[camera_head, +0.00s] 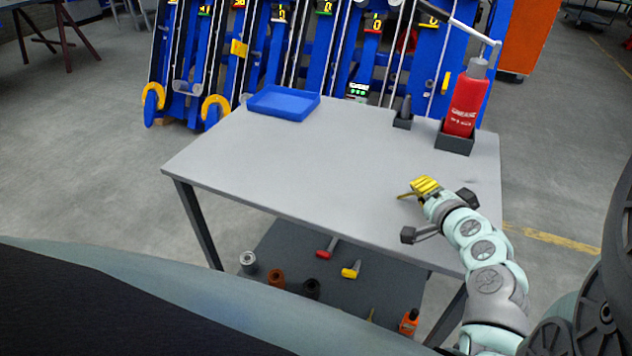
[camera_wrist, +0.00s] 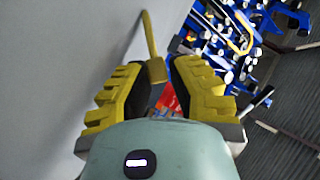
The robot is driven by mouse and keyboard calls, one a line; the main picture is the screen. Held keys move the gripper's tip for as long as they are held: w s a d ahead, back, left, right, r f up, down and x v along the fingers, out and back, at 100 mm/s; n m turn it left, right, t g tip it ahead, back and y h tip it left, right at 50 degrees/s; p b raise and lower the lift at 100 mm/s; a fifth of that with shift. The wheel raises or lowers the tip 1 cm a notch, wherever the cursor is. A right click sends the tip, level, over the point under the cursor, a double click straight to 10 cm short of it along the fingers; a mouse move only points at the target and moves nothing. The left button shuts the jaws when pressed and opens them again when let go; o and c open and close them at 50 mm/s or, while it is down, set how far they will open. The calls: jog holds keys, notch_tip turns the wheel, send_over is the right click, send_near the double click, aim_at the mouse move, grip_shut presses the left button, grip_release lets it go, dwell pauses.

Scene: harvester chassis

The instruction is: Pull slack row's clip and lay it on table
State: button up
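My gripper (camera_head: 424,188) has yellow ribbed fingers and hangs over the right part of the grey table (camera_head: 300,165). In the wrist view its black pads close on the block end of a yellow clip (camera_wrist: 157,70), whose thin curved rod points away from the fingers. In the head view the clip (camera_head: 407,196) shows as a short rod sticking out left of the fingertips. I cannot tell whether it touches the tabletop. The blue machine (camera_head: 340,45) with its numbered rows stands behind the table. I cannot tell which row is slack.
A blue tray (camera_head: 284,103) sits at the table's back left. A red grease bottle (camera_head: 467,105) stands in a dark holder at the back right, beside a small dark holder (camera_head: 403,116). The table's middle and front left are clear. Several items lie on the lower shelf (camera_head: 300,247).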

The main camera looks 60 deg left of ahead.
jog(key=o, duration=0.4)
jog(key=shift+s+d+r, duration=0.15)
jog(key=shift+d+r, duration=0.1)
jog(key=shift+d, duration=0.3)
jog(key=v, duration=0.9)
jog(key=shift+s+d, duration=0.15)
jog(key=shift+d, duration=0.2)
jog(key=shift+s+d+r, duration=0.3)
jog(key=shift+s+d, duration=0.05)
jog(key=shift+d, duration=0.05)
